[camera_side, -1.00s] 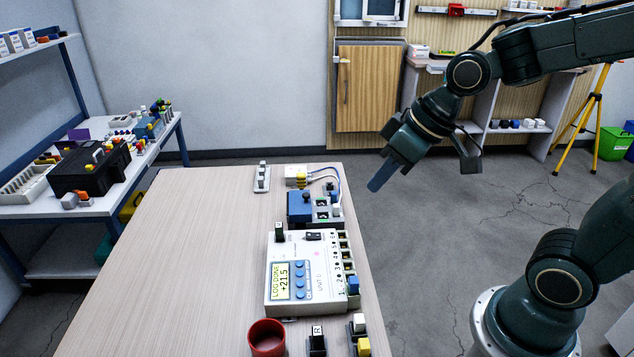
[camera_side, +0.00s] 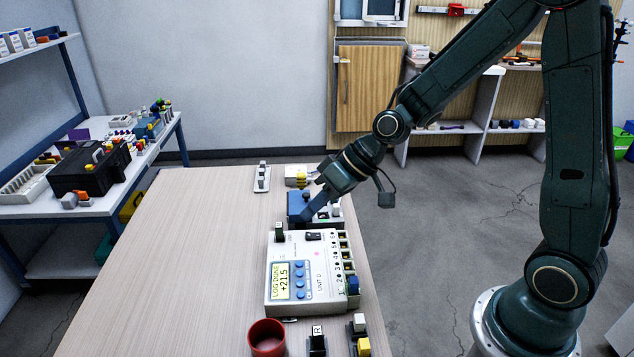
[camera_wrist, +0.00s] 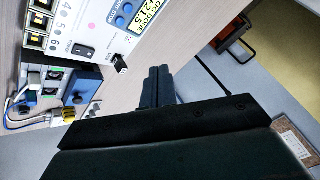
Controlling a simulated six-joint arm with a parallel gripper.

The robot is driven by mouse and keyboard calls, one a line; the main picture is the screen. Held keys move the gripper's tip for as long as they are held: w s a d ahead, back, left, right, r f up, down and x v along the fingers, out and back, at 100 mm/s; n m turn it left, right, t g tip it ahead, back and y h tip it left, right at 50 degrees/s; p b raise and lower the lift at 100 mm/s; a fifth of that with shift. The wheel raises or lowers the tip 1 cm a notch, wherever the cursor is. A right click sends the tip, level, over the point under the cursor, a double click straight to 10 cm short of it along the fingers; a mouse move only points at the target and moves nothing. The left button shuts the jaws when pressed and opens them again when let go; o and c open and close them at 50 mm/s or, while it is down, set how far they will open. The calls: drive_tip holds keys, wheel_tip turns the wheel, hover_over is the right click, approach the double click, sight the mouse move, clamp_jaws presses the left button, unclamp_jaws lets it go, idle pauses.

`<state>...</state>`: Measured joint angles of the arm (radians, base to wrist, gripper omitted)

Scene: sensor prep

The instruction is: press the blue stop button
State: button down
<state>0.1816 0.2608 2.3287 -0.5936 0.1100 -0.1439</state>
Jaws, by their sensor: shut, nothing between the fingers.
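The white logger unit (camera_side: 322,275) lies on the table with a lit display (camera_side: 280,281) reading "LOG DONE +21.5". In the wrist view the unit (camera_wrist: 100,25) is at upper left, with two blue buttons (camera_wrist: 120,21) partly showing. My gripper (camera_side: 304,219) is shut and empty, pointing down near the unit's far edge, apart from the buttons. Its fingertips (camera_wrist: 158,71) point past the unit's edge over bare tabletop in the wrist view.
A blue box (camera_side: 298,206) with wires stands just behind the unit, partly covered by my gripper. A dark upright plug (camera_side: 279,231) stands at the unit's far left corner. A red cup (camera_side: 267,338) is in front. The table's left side is clear.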

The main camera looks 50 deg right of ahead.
drive_tip(key=shift+m+y, duration=0.4)
drive_tip(key=shift+y, duration=0.2)
drive_tip(key=shift+w+a+f, duration=0.15)
drive_tip(key=shift+w+f, duration=0.45)
drive_tip(key=shift+f, duration=0.2)
drive_tip(key=shift+w+a+f, duration=0.1)
drive_tip(key=shift+w+f, duration=0.5)
drive_tip(key=shift+f, duration=0.2)
drive_tip(key=shift+f, duration=0.15)
drive_tip(key=shift+f, duration=4.25)
drive_tip(key=shift+f, duration=0.8)
drive_tip(key=shift+r, duration=0.75)
drive_tip(key=shift+r, duration=0.1)
drive_tip(key=shift+r, duration=2.45)
